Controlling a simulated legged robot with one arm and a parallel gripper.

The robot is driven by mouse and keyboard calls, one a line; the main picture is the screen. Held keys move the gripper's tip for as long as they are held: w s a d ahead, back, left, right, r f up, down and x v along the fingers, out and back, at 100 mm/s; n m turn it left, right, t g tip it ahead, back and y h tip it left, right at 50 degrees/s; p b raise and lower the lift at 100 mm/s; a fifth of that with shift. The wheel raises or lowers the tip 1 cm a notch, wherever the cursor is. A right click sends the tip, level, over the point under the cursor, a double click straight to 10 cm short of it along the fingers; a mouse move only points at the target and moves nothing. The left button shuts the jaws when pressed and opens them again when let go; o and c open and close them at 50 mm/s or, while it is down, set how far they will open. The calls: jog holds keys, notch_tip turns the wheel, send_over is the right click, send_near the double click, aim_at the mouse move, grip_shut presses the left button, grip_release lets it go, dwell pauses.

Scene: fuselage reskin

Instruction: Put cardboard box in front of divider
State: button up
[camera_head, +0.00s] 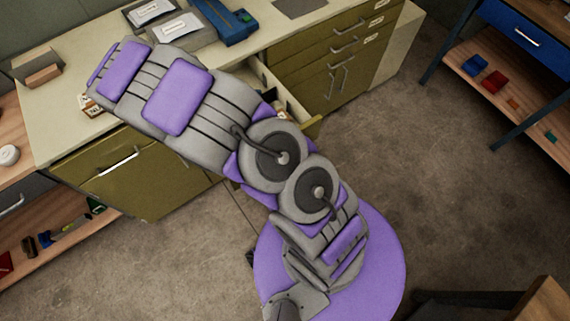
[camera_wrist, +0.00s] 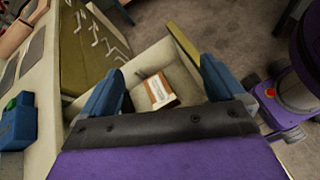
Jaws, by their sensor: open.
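In the wrist view, my gripper (camera_wrist: 161,88) is open, with its two blue fingers apart above an open pale drawer (camera_wrist: 188,73). A small brown cardboard box (camera_wrist: 160,98) with a white label lies in the drawer, between the fingers in the picture. Nothing is seen held. A thin dark piece (camera_wrist: 140,74) shows beside the box; I cannot tell whether it is the divider. In the head view, the open drawer (camera_head: 285,97) is partly covered by my arm, and my gripper is hidden.
The workbench top (camera_head: 62,120) carries a brown block (camera_head: 38,74), grey label-topped cases (camera_head: 183,27) and a blue tool (camera_head: 228,20). Closed olive drawers (camera_head: 335,75) lie right of the open one. A shelf unit (camera_head: 500,95) stands at far right. The floor (camera_head: 460,200) between is clear.

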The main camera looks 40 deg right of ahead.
jog(key=s+d+r+m+g+y, duration=0.2)
jog(key=s+d+r+m+y, duration=0.15)
jog(key=s+r+m, duration=0.45)
jog(key=s+a+r+m+t+y, duration=0.1)
jog(key=s+a+r+y, duration=0.3)
jog(key=s, duration=0.5)
jog(key=s+a+r+m+t+y, duration=0.1)
jog(key=s+a+r+m+y, duration=0.3)
jog(key=s, duration=0.6)
jog(key=shift+a+r+t+y, duration=0.25)
jog(key=shift+a+t+y, duration=0.15)
jog(key=shift+a, duration=0.7)
jog(key=shift+s+d, duration=0.1)
jog(key=shift+d, duration=0.25)
jog(key=shift+a, duration=0.25)
jog(key=shift+d, duration=0.1)
jog(key=shift+c, duration=0.4)
